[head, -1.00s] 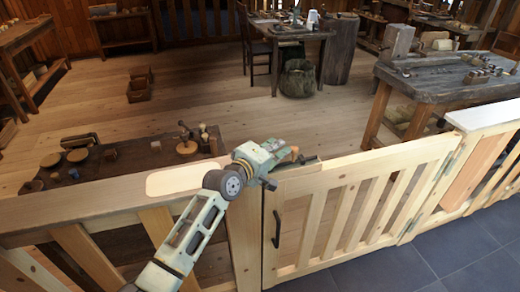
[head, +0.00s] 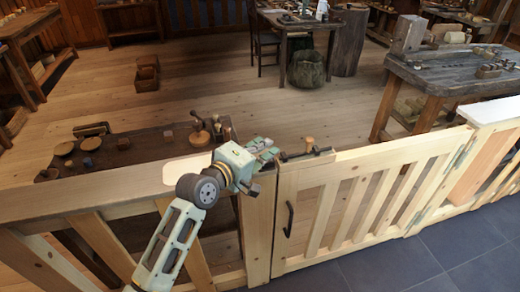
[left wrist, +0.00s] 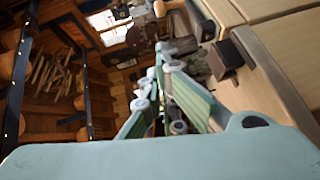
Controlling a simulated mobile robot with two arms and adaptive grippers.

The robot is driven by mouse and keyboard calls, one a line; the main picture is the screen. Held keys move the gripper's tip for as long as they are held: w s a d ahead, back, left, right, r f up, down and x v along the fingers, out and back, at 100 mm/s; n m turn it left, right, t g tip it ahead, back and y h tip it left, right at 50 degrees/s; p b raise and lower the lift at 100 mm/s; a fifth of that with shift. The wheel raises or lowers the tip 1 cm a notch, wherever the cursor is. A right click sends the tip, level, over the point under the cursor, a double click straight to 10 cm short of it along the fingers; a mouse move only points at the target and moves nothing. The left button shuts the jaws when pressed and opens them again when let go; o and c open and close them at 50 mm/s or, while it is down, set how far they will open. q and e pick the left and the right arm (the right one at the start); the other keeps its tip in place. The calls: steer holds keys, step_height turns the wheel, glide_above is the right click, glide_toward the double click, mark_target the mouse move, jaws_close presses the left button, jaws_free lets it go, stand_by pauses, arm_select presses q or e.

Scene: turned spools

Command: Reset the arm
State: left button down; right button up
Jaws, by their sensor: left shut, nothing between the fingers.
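My left gripper (head: 262,150) is above the top of the fence post, just left of the gate's latch. Its fingers are shut with nothing between them. In the left wrist view its green fingers (left wrist: 165,92) point away from the camera, together. The latch (head: 308,152) is a dark bar with an upright wooden peg on the gate's top corner. The gripper is apart from the peg. The wooden gate (head: 345,205) stands in line with the fence and looks shut. My right gripper is not in view.
The fence rail (head: 100,195) runs left under my left arm. Behind it a low dark bench (head: 150,150) holds round wooden pieces. A heavy workbench (head: 450,75) stands beyond the gate at right. The plank floor (head: 280,115) between is mostly clear.

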arm_select(q)
steer(key=s+a+f+m+g+y, duration=0.2)
steer(key=s+a+f+m, duration=0.15)
steer(key=s+f, duration=0.5)
steer(key=s+a+f+m+g+y, duration=0.25)
steer(key=s+a+f, duration=0.35)
steer(key=s, duration=0.4)
steer(key=s+a+f+m+g+y, duration=0.25)
steer(key=s+a, duration=0.25)
steer(key=s, duration=0.6)
steer(key=s+a+f+m+g+y, duration=0.25)
steer(key=s+a, duration=0.25)
steer(key=s, duration=0.5)
step_height(320, 180, down, 26)
steer(key=g, duration=0.2)
steer(key=s+a+f, duration=0.3)
steer(key=s+f, duration=1.4)
steer(key=s, duration=0.1)
steer(key=shift+m+g, duration=0.3)
steer(key=shift+g, duration=0.05)
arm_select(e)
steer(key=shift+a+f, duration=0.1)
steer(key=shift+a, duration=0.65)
